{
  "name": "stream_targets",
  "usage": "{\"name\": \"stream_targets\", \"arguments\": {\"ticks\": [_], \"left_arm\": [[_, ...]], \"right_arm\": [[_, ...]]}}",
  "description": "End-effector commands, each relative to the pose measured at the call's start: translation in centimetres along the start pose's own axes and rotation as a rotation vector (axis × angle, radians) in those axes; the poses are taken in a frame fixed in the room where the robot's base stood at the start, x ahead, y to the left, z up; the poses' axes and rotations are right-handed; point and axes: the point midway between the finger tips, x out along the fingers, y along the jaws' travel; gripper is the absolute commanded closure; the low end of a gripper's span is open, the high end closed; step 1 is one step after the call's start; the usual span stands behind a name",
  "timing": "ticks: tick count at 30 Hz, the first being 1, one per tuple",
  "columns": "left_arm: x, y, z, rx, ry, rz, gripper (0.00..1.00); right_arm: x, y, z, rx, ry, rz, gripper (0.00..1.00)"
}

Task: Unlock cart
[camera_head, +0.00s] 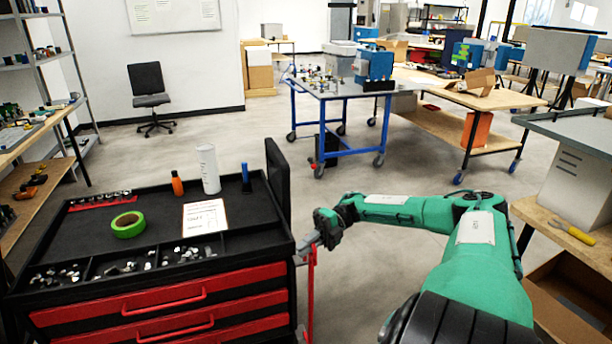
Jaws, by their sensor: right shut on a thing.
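The tool cart (185,290) is black with red drawers and stands at the lower left, its open top tray facing up. A thin red upright bar (310,290) runs down beside the cart's right side. My right gripper (305,243), on its green arm, is at the cart's right side by the top of this bar. It is shut on the bar's upper end, though the grip is small and partly hidden by the fingers. A black upright panel (278,190) rises from the cart's right rear corner. My left gripper is out of view.
The cart top holds green tape (128,224), a white cylinder (208,169), an orange bottle (177,184) and a paper card (205,216). A blue-framed table (345,153) stands behind. A wooden bench (575,243) is at right. Open floor lies between.

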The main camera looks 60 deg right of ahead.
Motion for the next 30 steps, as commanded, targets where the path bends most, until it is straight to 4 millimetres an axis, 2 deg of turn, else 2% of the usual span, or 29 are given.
{"name": "stream_targets", "arguments": {"ticks": [9,10,13,22,26,30], "left_arm": [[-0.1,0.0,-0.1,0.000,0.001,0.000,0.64],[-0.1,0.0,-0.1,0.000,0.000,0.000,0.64],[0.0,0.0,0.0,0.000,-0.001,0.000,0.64],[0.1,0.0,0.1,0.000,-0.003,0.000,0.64],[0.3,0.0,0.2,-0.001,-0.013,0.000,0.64],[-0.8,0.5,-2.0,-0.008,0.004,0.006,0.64]], "right_arm": [[0.0,0.0,0.0,0.000,0.002,-0.001,1.00],[0.0,0.0,0.0,0.000,0.002,-0.001,0.87],[0.0,0.0,0.0,0.000,0.001,-0.001,0.68],[-0.1,0.0,0.0,0.000,0.001,0.000,0.67],[-1.0,-0.1,0.0,0.000,0.000,-0.001,0.67],[-3.2,-0.2,0.1,-0.001,-0.003,-0.001,0.67]]}}
